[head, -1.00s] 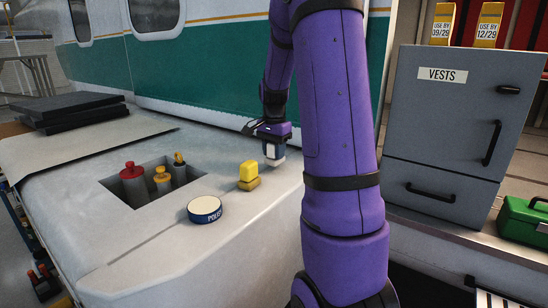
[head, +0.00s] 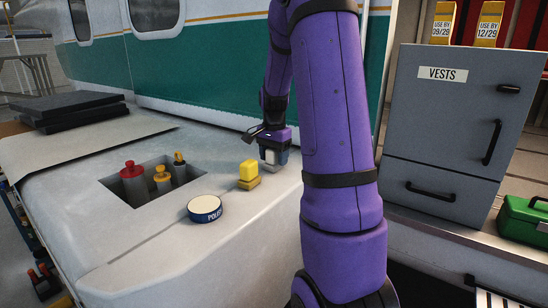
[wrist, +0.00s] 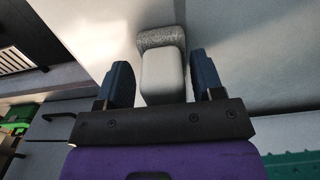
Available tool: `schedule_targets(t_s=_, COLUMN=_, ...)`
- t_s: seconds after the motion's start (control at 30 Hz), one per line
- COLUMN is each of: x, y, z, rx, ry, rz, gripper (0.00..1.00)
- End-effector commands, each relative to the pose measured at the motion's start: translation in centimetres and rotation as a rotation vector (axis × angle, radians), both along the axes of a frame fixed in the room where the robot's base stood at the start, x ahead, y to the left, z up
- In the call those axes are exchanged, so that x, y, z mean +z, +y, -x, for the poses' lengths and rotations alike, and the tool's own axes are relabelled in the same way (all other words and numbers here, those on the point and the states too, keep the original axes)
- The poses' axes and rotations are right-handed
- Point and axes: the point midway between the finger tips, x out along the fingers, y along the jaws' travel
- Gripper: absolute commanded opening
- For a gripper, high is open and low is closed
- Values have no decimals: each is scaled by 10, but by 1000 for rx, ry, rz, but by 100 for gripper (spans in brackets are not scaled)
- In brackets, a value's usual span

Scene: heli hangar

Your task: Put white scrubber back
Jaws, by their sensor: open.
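The white scrubber (wrist: 162,72), a pale block with a grey speckled pad, lies between the two blue fingers of my gripper (wrist: 161,84) in the wrist view. A gap shows on each side of it, so the fingers straddle it without clear contact. In the head view my gripper (head: 274,154) is low over the right part of the grey work surface, with the white scrubber (head: 268,156) partly hidden by it. The gripper is open.
A yellow scrubber (head: 248,172) stands just left of my gripper. A round polish tin (head: 205,208) lies nearer. A recess (head: 135,201) holds red and yellow-topped containers. A grey vests cabinet (head: 445,110) and a green case (head: 522,222) are at right.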

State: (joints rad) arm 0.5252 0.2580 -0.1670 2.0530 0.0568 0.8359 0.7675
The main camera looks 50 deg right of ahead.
Motion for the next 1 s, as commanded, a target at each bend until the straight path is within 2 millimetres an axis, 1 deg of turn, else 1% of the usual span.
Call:
schedule_targets(t_s=0.17, x=21, y=0, z=-1, rx=0, ry=-4, rz=3, gripper=61)
schedule_targets(t_s=0.5, x=88, y=0, z=-1, rx=1, ry=-4, rz=4, gripper=61)
schedule_targets(t_s=0.63, x=106, y=0, z=0, rx=0, ry=-2, rz=2, gripper=61)
schedule_targets(t_s=0.8, x=119, y=0, z=0, rx=1, ry=-1, rz=1, gripper=61)
schedule_targets(t_s=0.87, x=123, y=4, z=0, rx=15, ry=-6, rz=3, gripper=61)
schedule_targets(t_s=0.9, x=126, y=10, z=1, rx=34, ry=-11, rz=4, gripper=61)
schedule_targets(t_s=0.97, x=132, y=24, z=3, rx=79, ry=-27, rz=9, gripper=61)
schedule_targets(t_s=1.0, x=137, y=36, z=5, rx=121, ry=-40, rz=13, gripper=61)
